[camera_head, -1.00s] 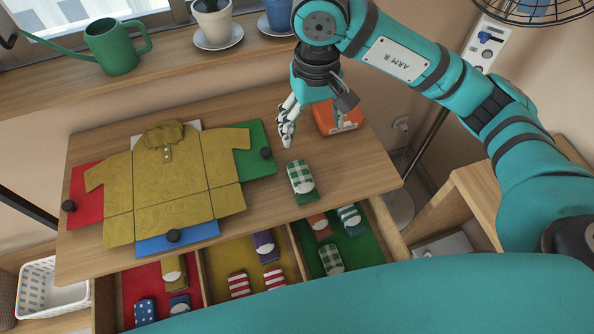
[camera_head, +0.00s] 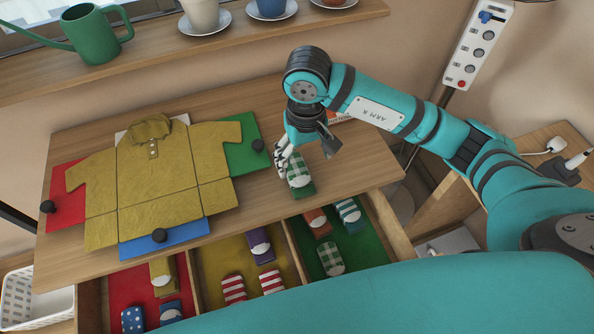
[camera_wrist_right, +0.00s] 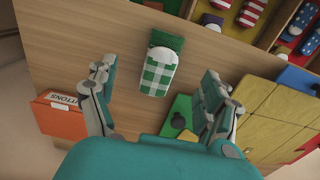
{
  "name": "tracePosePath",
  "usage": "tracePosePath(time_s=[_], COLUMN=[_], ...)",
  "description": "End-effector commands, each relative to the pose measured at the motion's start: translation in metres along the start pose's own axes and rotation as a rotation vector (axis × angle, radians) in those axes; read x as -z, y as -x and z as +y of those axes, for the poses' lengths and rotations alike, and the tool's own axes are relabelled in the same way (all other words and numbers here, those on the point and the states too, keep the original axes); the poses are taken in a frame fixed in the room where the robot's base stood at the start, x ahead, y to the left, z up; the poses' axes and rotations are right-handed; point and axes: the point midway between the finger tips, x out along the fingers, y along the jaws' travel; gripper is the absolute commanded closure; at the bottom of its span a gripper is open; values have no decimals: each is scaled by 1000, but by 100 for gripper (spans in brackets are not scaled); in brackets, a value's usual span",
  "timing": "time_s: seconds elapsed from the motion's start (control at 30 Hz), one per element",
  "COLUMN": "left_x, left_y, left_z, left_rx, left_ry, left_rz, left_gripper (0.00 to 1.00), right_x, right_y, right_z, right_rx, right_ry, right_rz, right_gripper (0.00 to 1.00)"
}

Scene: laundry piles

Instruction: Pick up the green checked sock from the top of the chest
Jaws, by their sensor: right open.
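The green checked sock (camera_head: 297,172) lies on the wooden top of the chest (camera_head: 345,178), right of the folded shirt. My right gripper (camera_head: 285,160) is just above and beside it, partly covering it in the head view. In the right wrist view the sock (camera_wrist_right: 159,72) lies ahead, between the two spread fingers of my right gripper (camera_wrist_right: 160,105), which is open and empty. Another green checked sock (camera_head: 331,258) lies in the open drawer's green compartment. My left gripper is not in view.
A mustard shirt (camera_head: 155,170) lies over coloured boards with black knobs. The open drawer holds several socks in red, yellow and green compartments. An orange box (camera_wrist_right: 58,116) stands near my right gripper. A shelf (camera_head: 120,75) with a watering can (camera_head: 92,35) runs behind.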

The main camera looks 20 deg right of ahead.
Motion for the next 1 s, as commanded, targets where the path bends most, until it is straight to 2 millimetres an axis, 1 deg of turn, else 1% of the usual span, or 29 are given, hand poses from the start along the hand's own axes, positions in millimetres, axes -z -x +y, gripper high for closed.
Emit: tracePosePath(time_s=[0.03, 0.1, 0.2, 0.37, 0.57, 0.6, 0.7, 0.8, 0.97, 1.0], left_x=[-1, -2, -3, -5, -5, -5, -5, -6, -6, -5], left_y=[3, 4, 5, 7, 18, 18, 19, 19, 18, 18], left_z=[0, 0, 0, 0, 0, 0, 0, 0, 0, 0], left_rx=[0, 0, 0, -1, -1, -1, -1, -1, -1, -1], left_ry=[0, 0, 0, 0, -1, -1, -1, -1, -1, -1], left_rz=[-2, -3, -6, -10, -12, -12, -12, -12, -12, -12], left_gripper=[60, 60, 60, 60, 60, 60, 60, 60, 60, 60], right_x=[-1, -1, 0, 1, 4, 5, 5, 5, 6, 6], right_y=[-9, -20, -31, -40, -67, -74, -84, -88, -88, -88], right_z=[0, -1, 0, -2, -8, -7, -7, -6, -6, -6], right_rx=[0, 1, 0, 1, 2, 1, 0, 0, 0, 0], right_ry=[-1, 0, -1, 0, 0, -3, -1, -1, 0, 0], right_rz=[-5, -4, -2, -1, -7, -4, -2, 0, 1, 1], right_gripper=[17, 17, 17, 17, 17, 17, 17, 17, 17, 20])
